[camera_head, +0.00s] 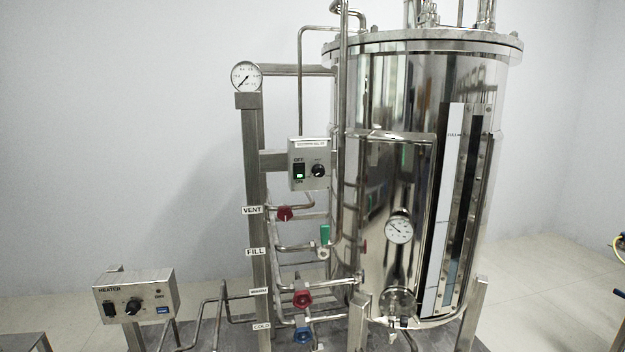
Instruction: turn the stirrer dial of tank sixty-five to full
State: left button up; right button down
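The stirrer control box (310,164) is mounted on the upright post beside the steel tank (390,120). A label strip along its top is too small to read surely, so I cannot confirm the tank number. The dial's pointer and scale are too small to read. Neither of my grippers is in view, and nothing touches the dial.
A heater box (136,296) with its own dial stands low at left. Valves stand below the stirrer box: red vent (285,213), green fill (325,234), a lower red one (303,298) and blue cold (302,335). Pipes run around them.

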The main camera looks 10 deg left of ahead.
aim_at(318, 169)
jog(key=k, duration=0.45)
jog(key=z, duration=2.1)
jog(key=i, duration=1.7)
jog(key=u, duration=2.2)
